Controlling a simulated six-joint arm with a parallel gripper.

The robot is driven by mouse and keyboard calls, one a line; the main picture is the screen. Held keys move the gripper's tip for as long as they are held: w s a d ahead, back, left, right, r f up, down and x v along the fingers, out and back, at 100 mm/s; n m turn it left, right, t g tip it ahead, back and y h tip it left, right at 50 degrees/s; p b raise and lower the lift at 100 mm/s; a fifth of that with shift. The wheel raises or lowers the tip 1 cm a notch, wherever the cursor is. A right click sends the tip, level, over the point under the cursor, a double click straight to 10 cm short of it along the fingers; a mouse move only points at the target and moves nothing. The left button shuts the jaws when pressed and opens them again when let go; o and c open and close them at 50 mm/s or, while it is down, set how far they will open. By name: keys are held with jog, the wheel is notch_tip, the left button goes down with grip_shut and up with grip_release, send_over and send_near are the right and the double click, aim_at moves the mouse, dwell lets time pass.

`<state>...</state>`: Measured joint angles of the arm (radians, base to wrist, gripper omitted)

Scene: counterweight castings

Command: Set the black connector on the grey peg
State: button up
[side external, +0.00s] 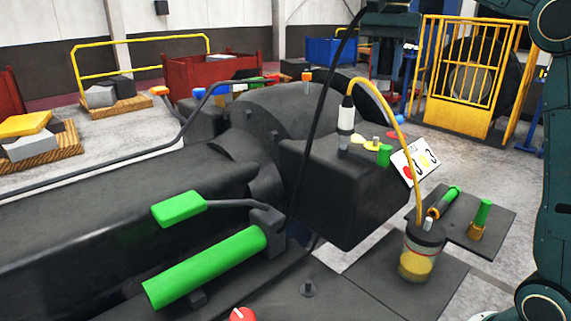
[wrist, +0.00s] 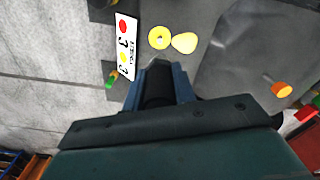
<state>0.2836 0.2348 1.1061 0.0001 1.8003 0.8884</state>
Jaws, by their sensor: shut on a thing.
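My gripper (side external: 388,70) is high at the top of the side view, above and behind the dark block. In the wrist view my gripper (wrist: 158,66) has its blue jaws shut on a dark piece, the black connector (wrist: 157,88), mostly hidden between them. In the side view the connector cannot be made out. A short grey peg (side external: 343,146) stands on the block, directly below a white-and-black fitting; I cannot tell whether they touch. Another dark grey peg (side external: 307,288) stands apart on the front plate. My gripper is clear of both pegs.
A black cable (side external: 318,110) slants down from the gripper's area. A yellow hose (side external: 402,130) arches from the white-and-black fitting (side external: 346,117) to a jar (side external: 419,255). Yellow discs (wrist: 159,38), a number sign (side external: 414,160) and a green lever (side external: 180,208) are around.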

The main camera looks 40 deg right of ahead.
jog(key=shift+r, duration=0.75)
jog(key=shift+a+r, duration=0.25)
jog(key=a+n, duration=0.3)
jog(key=a, duration=1.1)
jog(key=n, duration=0.3)
send_over(309, 281)
notch_tip(309, 281, down, 25)
jog(key=shift+f, duration=0.5)
jog(key=shift+f, duration=0.1)
jog(key=shift+f, duration=2.75)
jog(key=shift+f, duration=1.55)
